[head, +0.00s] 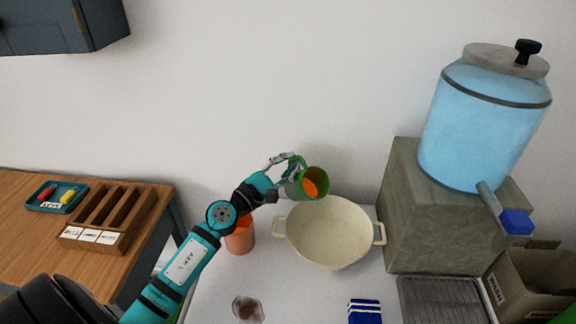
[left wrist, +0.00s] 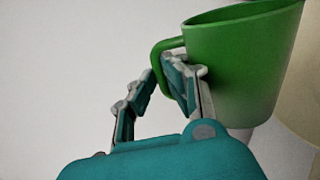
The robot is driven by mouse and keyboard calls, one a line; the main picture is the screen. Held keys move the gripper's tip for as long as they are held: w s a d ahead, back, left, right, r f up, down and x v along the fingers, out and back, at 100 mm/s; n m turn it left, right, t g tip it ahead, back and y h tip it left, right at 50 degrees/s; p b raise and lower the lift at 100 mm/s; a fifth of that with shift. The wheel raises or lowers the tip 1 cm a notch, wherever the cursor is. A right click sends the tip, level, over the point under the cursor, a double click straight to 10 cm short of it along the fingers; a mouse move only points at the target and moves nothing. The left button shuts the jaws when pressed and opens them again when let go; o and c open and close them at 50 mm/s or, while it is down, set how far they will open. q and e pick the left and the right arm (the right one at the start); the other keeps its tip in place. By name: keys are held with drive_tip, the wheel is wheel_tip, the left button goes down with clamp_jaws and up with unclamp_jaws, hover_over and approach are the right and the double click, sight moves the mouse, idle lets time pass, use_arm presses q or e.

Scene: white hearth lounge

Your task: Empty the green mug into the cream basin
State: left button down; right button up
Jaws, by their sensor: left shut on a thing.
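The green mug (head: 318,184) is held up at the upper left rim of the cream basin (head: 331,252), tilted with its mouth toward the right and front. Something orange shows inside the mug. My left gripper (head: 293,162) is shut on the mug's handle. In the left wrist view the fingers (left wrist: 163,84) close around the handle and the green mug (left wrist: 245,65) fills the upper right. The basin stands on the white counter with a handle on each side, and its visible inside looks bare cream. My right gripper is not in view.
An orange cup (head: 240,236) stands left of the basin, behind my left arm. A blue water dispenser (head: 485,125) sits on a grey block (head: 440,235) at right. A brown-filled glass (head: 248,309) and a blue striped cloth (head: 364,312) lie at the front.

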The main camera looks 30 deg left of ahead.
sight(304, 162)
use_arm(q)
drive_tip(key=shift+s+d+m+h+b, duration=0.1)
drive_tip(key=shift+d+m+h+b, duration=0.2)
drive_tip(key=shift+m+b, duration=0.4)
drive_tip(key=shift+s+d+r+m, duration=0.2)
drive_tip(key=shift+d+r+m, duration=0.3)
drive_tip(key=shift+r+m, duration=0.45)
drive_tip(key=shift+s+d+f+m+h+b, duration=0.1)
drive_tip(key=shift+d+f+m+h+b, duration=0.15)
drive_tip(key=shift+m+b, duration=0.3)
drive_tip(key=shift+s+d+f+m+h+b, duration=0.15)
drive_tip(key=shift+d+m+b, duration=0.2)
drive_tip(key=shift+m, duration=0.25)
drive_tip(key=shift+r, duration=0.1)
drive_tip(key=shift+d+f+m+b, duration=0.2)
drive_tip(key=shift+d+m+b, duration=0.1)
drive_tip(key=shift+m+b, duration=0.2)
drive_tip(key=shift+r, duration=0.1)
